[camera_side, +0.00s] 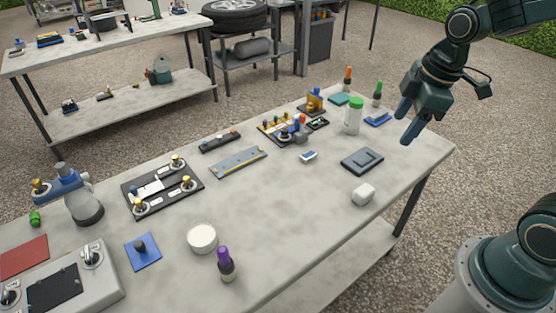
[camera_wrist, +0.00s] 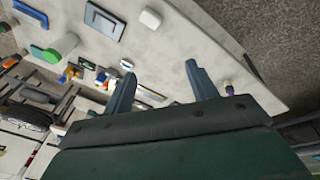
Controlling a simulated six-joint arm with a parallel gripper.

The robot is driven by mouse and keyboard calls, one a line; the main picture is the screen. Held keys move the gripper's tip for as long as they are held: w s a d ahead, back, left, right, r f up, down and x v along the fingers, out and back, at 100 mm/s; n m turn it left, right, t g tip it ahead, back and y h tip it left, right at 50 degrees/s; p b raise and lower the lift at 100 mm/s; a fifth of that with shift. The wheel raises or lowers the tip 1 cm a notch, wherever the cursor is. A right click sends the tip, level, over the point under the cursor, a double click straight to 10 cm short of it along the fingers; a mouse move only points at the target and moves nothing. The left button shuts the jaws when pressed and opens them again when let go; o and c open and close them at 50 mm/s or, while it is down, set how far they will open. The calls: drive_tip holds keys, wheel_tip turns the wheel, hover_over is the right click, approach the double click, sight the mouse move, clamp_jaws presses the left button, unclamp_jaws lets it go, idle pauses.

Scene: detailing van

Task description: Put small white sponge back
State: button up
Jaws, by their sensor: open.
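The small white sponge (camera_side: 363,195) is a rounded off-white block lying on the grey worktable near its front right edge. It also shows near the top of the wrist view (camera_wrist: 151,18). A dark grey square tray with a raised rim (camera_side: 362,161) lies just behind it, apart from the sponge; it shows in the wrist view too (camera_wrist: 105,22). My gripper (camera_side: 408,124) is open and empty, raised above the right end of the table, away from the sponge. Its two blue-grey fingers are spread in the wrist view (camera_wrist: 160,72).
A white bottle with a green cap (camera_side: 353,116) stands behind the tray, near a blue flat block (camera_side: 379,119). A small blue-and-white piece (camera_side: 308,156) lies left of the tray. A round white tub (camera_side: 202,238) and a purple-capped bottle (camera_side: 226,264) stand farther left. The table between them is clear.

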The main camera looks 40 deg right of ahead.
drive_tip(key=s+a+r+m+t, duration=0.3)
drive_tip(key=s+r+m, duration=0.4)
drive_tip(key=s+m, duration=0.2)
drive_tip(key=shift+s, duration=1.25)
